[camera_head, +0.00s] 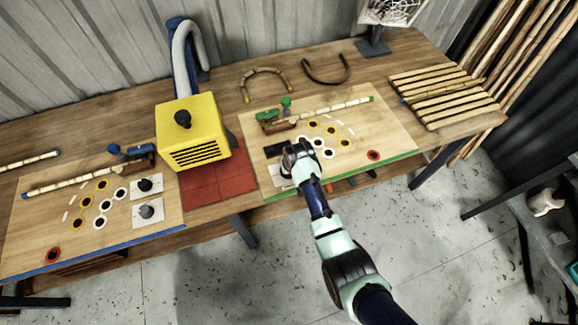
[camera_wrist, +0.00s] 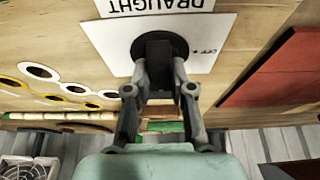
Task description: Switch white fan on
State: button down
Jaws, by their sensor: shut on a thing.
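The white fan (camera_head: 390,10) stands on a dark stand at the back right of the bench, cut off by the top edge. A fan with a white grille (camera_wrist: 25,168) also shows at the lower left of the wrist view. A black rotary knob (camera_wrist: 158,48) sits on a white plate (camera_wrist: 112,42) marked "OFF" beside it and "DRAUGHT", upside down, above. My gripper (camera_wrist: 160,78) is shut on the knob, fingers on both sides. In the head view my gripper (camera_head: 296,158) is over the right board's near left corner and hides the knob.
A yellow machine (camera_head: 190,135) with a blue-grey hose stands left of my gripper over a red mat (camera_head: 218,184). The right wooden board (camera_head: 395,133) carries a green clamp (camera_head: 286,102), a rattan pole and several ringed holes. A similar blue-edged board (camera_head: 165,207) lies left.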

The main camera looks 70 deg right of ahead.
jog(key=c, duration=1)
grip_release()
jog(key=shift+r, duration=0.1)
jog(key=v, duration=1.1)
jog(key=shift+a+r, duration=0.15)
jog(key=shift+r, duration=0.2)
jog(key=shift+s, duration=0.1)
